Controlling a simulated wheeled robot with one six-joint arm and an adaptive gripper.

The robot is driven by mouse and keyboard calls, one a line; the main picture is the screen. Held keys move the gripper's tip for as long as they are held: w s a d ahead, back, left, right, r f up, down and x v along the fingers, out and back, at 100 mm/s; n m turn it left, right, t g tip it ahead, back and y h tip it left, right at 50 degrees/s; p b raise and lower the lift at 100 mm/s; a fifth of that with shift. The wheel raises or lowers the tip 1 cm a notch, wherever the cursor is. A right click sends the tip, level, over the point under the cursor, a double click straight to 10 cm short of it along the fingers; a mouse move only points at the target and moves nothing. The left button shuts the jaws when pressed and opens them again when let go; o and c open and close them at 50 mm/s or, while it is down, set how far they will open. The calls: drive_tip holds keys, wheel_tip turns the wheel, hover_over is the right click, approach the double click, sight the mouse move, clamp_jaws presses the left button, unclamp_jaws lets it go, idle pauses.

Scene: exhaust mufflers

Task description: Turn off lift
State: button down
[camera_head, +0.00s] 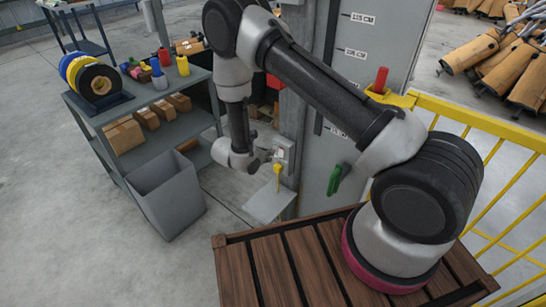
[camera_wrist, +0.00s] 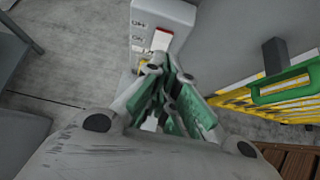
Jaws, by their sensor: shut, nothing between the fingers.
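A grey switch box (camera_head: 284,155) is fixed to the side of the grey lift column (camera_head: 345,160). In the wrist view the switch box (camera_wrist: 163,22) is at the top, with small labels and a red part on its face. My gripper (camera_head: 262,157) is just left of the box in the head view, its fingers largely hidden. In the wrist view my gripper (camera_wrist: 168,72) shows green-padded fingers, shut and empty, pointing at the box's lower end. I cannot tell whether they touch it. A small yellow part (camera_head: 278,169) hangs below the box.
A shelf with boxes (camera_head: 125,135) and a grey bin (camera_head: 167,196) stand at left. A yellow railing (camera_head: 480,125) is at right. Open floor lies at lower left.

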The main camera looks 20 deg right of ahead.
drive_tip(key=s+a+r, duration=0.2)
drive_tip(key=a+r, duration=0.2)
drive_tip(key=r, duration=0.2)
drive_tip(key=shift+s+r, duration=0.3)
drive_tip(key=shift+s, duration=0.05)
drive_tip(key=s+d+m+g+h, duration=0.1)
drive_tip(key=s+d+m+g, duration=0.1)
drive_tip(key=s+d, duration=0.2)
drive_tip(key=s+d+r+m+y, duration=0.3)
drive_tip(key=s+d+r+m, duration=0.3)
drive_tip(key=r, duration=0.7)
drive_tip(key=s+d+r+m+y, duration=0.3)
drive_tip(key=s+d+r+m, duration=0.3)
drive_tip(key=s+r+m, duration=0.3)
drive_tip(key=s+d+r+m+y, duration=0.3)
drive_tip(key=s+d+r+m, duration=0.3)
drive_tip(key=s+r, duration=0.5)
wheel_tip(320, 180, up, 6)
drive_tip(key=shift+r+m, duration=0.2)
drive_tip(key=shift+m, duration=0.9)
